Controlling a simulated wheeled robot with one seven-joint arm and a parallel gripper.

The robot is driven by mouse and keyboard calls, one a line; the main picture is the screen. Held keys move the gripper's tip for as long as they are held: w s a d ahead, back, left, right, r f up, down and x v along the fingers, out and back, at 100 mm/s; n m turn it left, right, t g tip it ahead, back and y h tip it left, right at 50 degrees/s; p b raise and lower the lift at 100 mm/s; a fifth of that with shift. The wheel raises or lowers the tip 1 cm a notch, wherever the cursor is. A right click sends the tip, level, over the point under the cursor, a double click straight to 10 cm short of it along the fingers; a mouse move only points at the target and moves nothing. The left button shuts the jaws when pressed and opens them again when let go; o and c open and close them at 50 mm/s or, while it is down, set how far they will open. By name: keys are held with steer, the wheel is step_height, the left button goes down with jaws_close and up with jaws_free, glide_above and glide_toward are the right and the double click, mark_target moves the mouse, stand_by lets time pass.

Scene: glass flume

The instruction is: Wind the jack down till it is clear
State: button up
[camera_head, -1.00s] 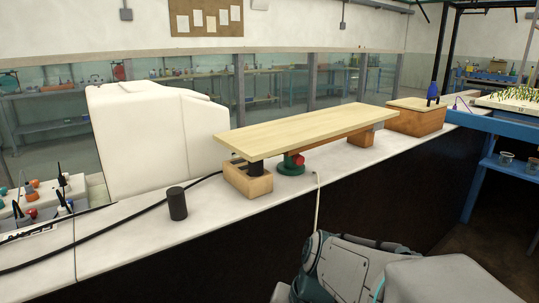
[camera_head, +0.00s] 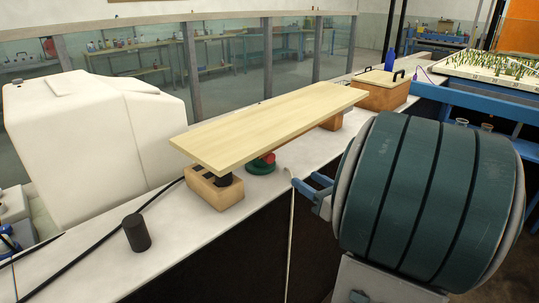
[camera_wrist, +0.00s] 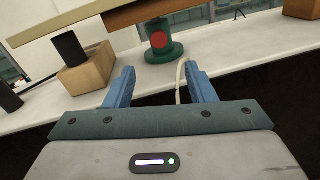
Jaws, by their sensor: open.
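The jack (camera_head: 260,166) has a green base and a red part. It stands on the white counter under a long pale wooden board (camera_head: 270,122), and the board hides its top in the head view. In the wrist view the jack (camera_wrist: 164,52) is ahead of the fingers, its round red part (camera_wrist: 158,40) facing me. I cannot tell whether the jack touches the board. My gripper (camera_head: 306,184) is open and empty, near the counter's front edge and short of the jack. Its blue fingers (camera_wrist: 158,76) are spread in the wrist view.
A wooden block (camera_head: 212,192) with a black piece sits under the board's near end. A black cylinder (camera_head: 137,233) and dark cable lie left. A pale cord (camera_head: 290,245) hangs over the counter edge, showing between my fingers in the wrist view. A lidded wooden box (camera_head: 382,90) stands behind.

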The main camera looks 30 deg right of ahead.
mark_target(272, 158)
steer(key=x, duration=1.3)
steer(key=shift+w+a, duration=0.15)
steer(key=shift+f+b, duration=0.1)
steer(key=shift+b, duration=0.25)
steer(key=c, duration=1)
